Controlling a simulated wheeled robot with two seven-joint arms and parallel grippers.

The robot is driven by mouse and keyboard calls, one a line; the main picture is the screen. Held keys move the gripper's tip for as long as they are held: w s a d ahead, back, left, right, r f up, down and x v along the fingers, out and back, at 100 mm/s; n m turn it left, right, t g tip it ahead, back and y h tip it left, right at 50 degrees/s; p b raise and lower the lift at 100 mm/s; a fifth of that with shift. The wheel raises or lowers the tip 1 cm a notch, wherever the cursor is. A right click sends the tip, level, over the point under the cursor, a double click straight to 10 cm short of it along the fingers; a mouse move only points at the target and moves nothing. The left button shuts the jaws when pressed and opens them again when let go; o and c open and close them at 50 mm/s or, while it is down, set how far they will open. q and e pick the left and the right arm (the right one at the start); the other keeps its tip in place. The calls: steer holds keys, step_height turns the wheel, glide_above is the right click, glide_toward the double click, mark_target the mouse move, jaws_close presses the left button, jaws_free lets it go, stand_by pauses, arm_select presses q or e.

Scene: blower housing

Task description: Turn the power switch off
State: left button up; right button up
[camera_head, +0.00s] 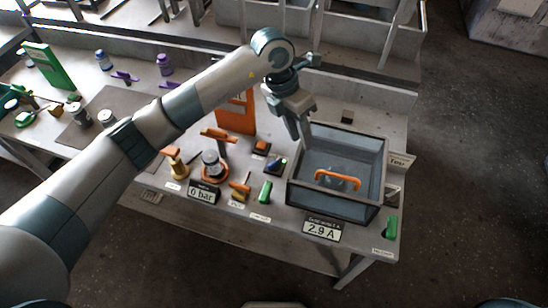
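My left gripper (300,135) hangs with its fingers pointing down, just beyond the back left corner of a clear-walled housing (335,203). Its fingers look close together, but whether they are shut is unclear; no held thing shows. I cannot tell for certain which control is the power switch. Candidates are a dark box with an orange top (262,146), a dark control with a blue-green part (277,164), and a green piece (265,191) near the front. The current display (321,229) reads 2.9 A. My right gripper is not in view.
An orange handle (338,181) is at the housing. A pressure display (203,194) reads 0 bar. Orange-handled valves (216,134) and an upright orange panel (237,112) stand left of the gripper. Another green piece (390,227) sits at the front right. My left arm crosses the left side.

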arm_select(q)
steer(key=w+a+r+t+y, duration=0.1)
steer(key=w+a+y, duration=0.2)
steer(key=a, duration=0.3)
steer(key=shift+w+a+r+n, duration=0.15)
steer(key=shift+w+n, duration=0.15)
steer(key=shift+w, duration=0.1)
steer(key=p, duration=0.6)
glide_toward(274, 162)
step_height(274, 162, down, 7)
steer(key=shift+f, duration=0.9)
jaws_close()
